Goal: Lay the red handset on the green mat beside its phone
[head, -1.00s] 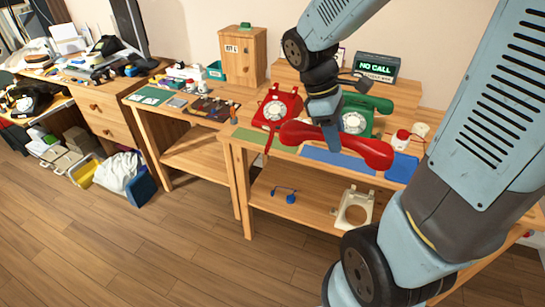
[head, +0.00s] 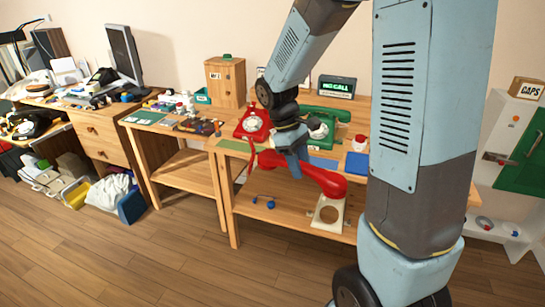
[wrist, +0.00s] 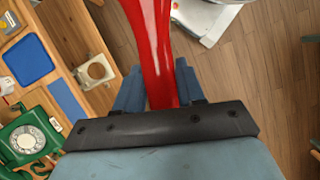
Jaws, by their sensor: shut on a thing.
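My gripper (head: 294,165) is shut on the red handset (head: 325,181), which hangs in front of the bench's front edge, slightly tilted. In the wrist view the handset (wrist: 152,45) runs between the two fingers and away from the gripper; its near end is hidden. The red phone (head: 253,126) stands on the bench with its cradle bare. The green mat (head: 236,146) lies at the bench's front left, left of and in front of the red phone. Its surface looks bare.
A green phone (head: 326,119) stands right of the red one, behind a blue mat (head: 323,163). A blue tray (head: 357,163) lies farther right. A cream phone shell (head: 328,213) sits on the lower shelf. Open floor lies before the bench.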

